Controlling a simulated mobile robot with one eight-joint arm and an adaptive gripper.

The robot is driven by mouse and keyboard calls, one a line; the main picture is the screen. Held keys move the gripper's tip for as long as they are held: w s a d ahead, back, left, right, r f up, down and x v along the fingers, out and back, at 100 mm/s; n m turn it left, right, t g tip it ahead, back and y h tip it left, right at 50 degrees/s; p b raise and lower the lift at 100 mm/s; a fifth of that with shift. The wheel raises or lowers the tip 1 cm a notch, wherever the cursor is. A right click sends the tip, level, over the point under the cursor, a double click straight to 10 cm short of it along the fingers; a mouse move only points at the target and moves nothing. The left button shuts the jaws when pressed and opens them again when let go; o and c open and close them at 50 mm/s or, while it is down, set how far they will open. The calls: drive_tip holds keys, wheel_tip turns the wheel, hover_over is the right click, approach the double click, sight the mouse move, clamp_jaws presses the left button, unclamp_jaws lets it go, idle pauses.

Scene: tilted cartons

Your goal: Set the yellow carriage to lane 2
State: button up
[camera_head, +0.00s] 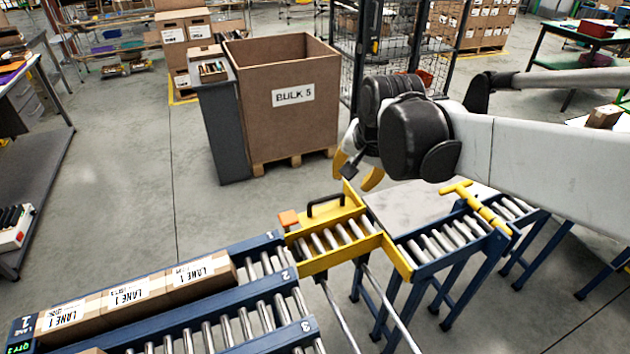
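The yellow carriage (318,262) is a short roller section with a black handle (325,204) on its far side and an orange block (289,219) at its far left corner. Its left end faces the end of lane 1, between the rails marked 1 and 2. Lane 2 (247,322) is the roller lane nearer to me, between the rails marked 2 and 3. My gripper (356,176) has yellow fingers, spread apart and empty. In the picture it is just above and right of the handle. My wrist partly hides it.
Lane 1 holds several cartons (125,298). Two metal guide rods (341,315) run from under the carriage toward me. An outfeed conveyor (440,245) with a yellow T-shaped bar (476,206) stands right. A large BULK 5 box (285,120) stands behind.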

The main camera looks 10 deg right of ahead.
drive_tip(key=w+f+m+g+p, duration=0.1)
drive_tip(key=w+f+m, duration=0.35)
drive_tip(key=w, duration=0.75)
drive_tip(key=m+g+p, duration=0.2)
drive_tip(key=m, duration=0.3)
approach(323, 199)
drive_tip(key=f+b, duration=0.1)
drive_tip(key=f, duration=0.2)
drive_tip(key=w+f+b, duration=0.1)
drive_tip(key=f, duration=0.2)
drive_tip(key=f+b, duration=0.1)
drive_tip(key=f, duration=0.2)
drive_tip(key=shift+w+a+f+b, duration=0.15)
drive_tip(key=shift+w+f+b, duration=0.15)
drive_tip(key=shift+w+b, duration=0.1)
clamp_jaws()
drive_tip(key=shift+s, duration=0.1)
